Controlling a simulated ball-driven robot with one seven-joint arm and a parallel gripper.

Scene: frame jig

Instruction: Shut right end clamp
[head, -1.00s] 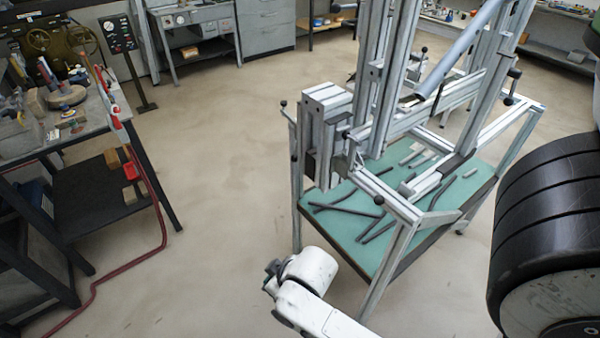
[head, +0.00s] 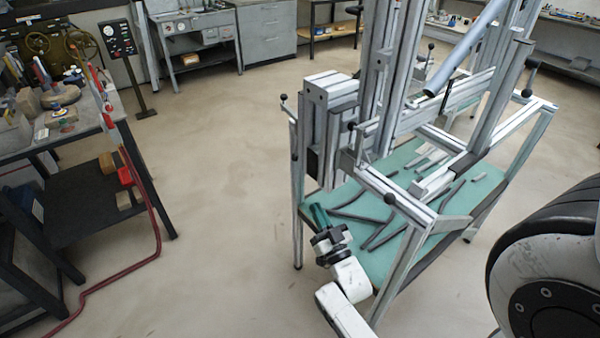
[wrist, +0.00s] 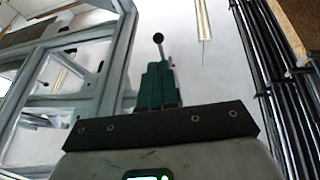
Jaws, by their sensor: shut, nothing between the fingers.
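The jig frame (head: 330,92) is grey aluminium profile on a table with a green top (head: 345,245). Several levers with black ball knobs show on it: one at the left corner (head: 284,100), one near the front bar (head: 389,198), one on the far right (head: 531,66). I cannot tell which belongs to the right end clamp. My gripper (head: 318,212) has green fingers and is shut and empty, in front of the table's near left corner. In the wrist view, my gripper (wrist: 158,72) points toward a lever with a black knob (wrist: 158,39), which appears just past the fingertips; touching or apart is unclear.
Dark loose bars (head: 360,218) lie on the green top. A workbench (head: 75,130) with tools stands at the left, with a red hose (head: 155,235) on the floor. Open floor (head: 210,170) lies between them. Dark vertical bars (wrist: 275,90) show at the right in the wrist view.

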